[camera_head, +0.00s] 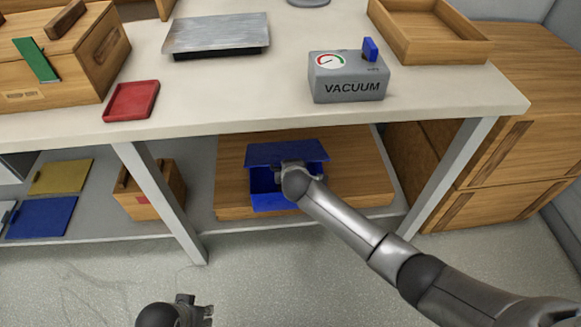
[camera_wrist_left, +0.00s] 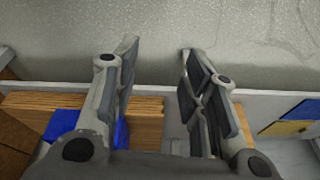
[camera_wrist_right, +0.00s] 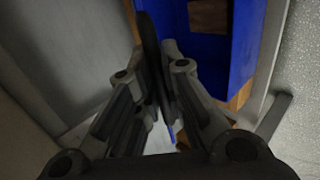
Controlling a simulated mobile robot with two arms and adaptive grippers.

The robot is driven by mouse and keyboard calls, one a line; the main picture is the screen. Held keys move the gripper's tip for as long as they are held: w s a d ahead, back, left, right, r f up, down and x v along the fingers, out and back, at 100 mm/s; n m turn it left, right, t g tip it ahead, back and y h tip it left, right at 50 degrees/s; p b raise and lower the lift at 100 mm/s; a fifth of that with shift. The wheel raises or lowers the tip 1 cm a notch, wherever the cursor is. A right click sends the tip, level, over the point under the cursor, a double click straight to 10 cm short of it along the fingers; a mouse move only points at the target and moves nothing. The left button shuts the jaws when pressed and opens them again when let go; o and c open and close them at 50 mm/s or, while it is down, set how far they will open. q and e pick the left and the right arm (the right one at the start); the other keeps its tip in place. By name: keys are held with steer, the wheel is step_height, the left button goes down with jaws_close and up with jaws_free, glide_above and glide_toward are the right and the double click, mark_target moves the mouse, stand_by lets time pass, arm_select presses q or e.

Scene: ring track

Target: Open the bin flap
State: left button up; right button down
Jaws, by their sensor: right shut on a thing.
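The blue bin (camera_head: 272,197) stands on a wooden board on the lower shelf under the table. Its blue flap (camera_head: 287,152) is tilted up, with the bin's dark blue inside showing below it. My right arm reaches in from the right, and my right gripper (camera_wrist_right: 158,55) is shut on the flap; its fingertips are mostly hidden in the head view. The right wrist view shows the bin's blue wall (camera_wrist_right: 242,50) close by. My left gripper (camera_head: 197,312) is open and empty, low in front of the shelf; its spread fingers show in the left wrist view (camera_wrist_left: 158,65).
The wooden board (camera_head: 355,190) lies under the bin. A table leg (camera_head: 160,195) stands left of it and another (camera_head: 455,170) right. A small wooden box (camera_head: 150,200) sits left on the shelf. The tabletop above carries a grey vacuum box (camera_head: 345,88) and a red tray (camera_head: 131,101).

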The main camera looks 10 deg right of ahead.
arm_select(q)
step_height(320, 180, down, 10)
steer(key=s+p, duration=0.2)
steer(key=shift+r+g, duration=0.2)
steer(key=shift+g, duration=0.1)
arm_select(e)
steer(key=shift+w+a+r, duration=0.1)
steer(key=shift+w+r, duration=0.3)
steer(key=shift+r, duration=0.25)
steer(key=shift+w+r, duration=0.4)
steer(key=shift+r, duration=0.25)
arm_select(q)
steer(key=shift+a, duration=0.1)
arm_select(e)
steer(key=c, duration=1.5)
jaws_free()
steer(key=shift+s, duration=0.1)
steer(key=shift+v, duration=5.9)
